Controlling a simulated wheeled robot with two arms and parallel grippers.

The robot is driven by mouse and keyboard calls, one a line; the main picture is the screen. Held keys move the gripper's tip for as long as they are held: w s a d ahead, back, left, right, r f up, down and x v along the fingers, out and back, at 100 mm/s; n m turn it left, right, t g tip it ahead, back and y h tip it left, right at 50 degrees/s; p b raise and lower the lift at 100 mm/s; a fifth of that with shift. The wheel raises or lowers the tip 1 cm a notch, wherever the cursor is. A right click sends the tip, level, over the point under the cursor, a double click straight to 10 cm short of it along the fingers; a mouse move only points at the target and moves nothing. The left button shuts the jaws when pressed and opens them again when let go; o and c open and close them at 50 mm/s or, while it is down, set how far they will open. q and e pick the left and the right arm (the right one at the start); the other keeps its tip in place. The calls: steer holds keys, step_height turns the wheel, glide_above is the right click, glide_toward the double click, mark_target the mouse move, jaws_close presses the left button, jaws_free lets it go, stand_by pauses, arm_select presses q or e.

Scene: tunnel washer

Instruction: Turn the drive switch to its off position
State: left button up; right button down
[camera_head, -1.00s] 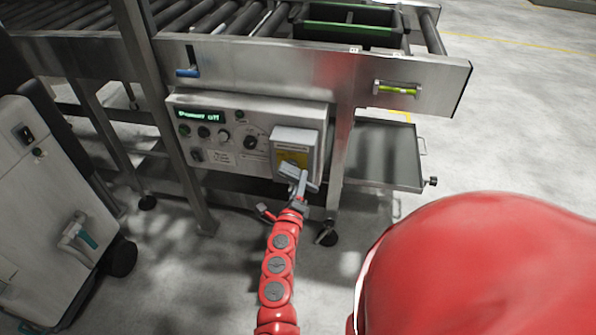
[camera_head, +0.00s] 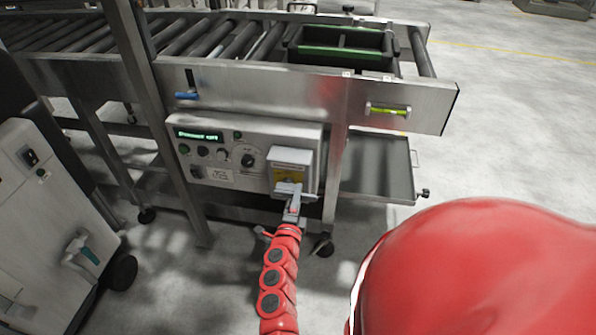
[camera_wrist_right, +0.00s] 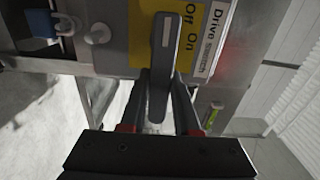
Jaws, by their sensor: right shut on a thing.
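The drive switch is a dark grey lever (camera_wrist_right: 165,55) with a white mark, on a yellow plate (camera_wrist_right: 138,40) in the right wrist view. "Off" and "On" are printed beside it, with a white "Drive" label (camera_wrist_right: 215,30). In the head view the yellow plate (camera_head: 284,177) sits on the pale switch box (camera_head: 290,157) at the right of the control panel. My right gripper (camera_wrist_right: 160,100) is shut on the lever's near end, one finger on each side. In the head view my right gripper (camera_head: 292,200) partly hides the lever. My left gripper is out of view.
The control panel (camera_head: 222,178) has several knobs and a green display (camera_head: 198,135). A roller conveyor (camera_head: 200,75) with a dark green-rimmed crate (camera_head: 345,38) runs above. A metal tray (camera_head: 375,185) lies to the right. A white cabinet (camera_head: 45,230) stands left.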

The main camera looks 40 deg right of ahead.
steer(key=c, duration=0.6)
jaws_free()
steer(key=shift+c, duration=0.2)
steer(key=v, duration=1.7)
steer(key=shift+s+p, duration=0.2)
steer(key=shift+p, duration=0.2)
steer(key=shift+a+r, duration=0.1)
steer(key=shift+a, duration=0.05)
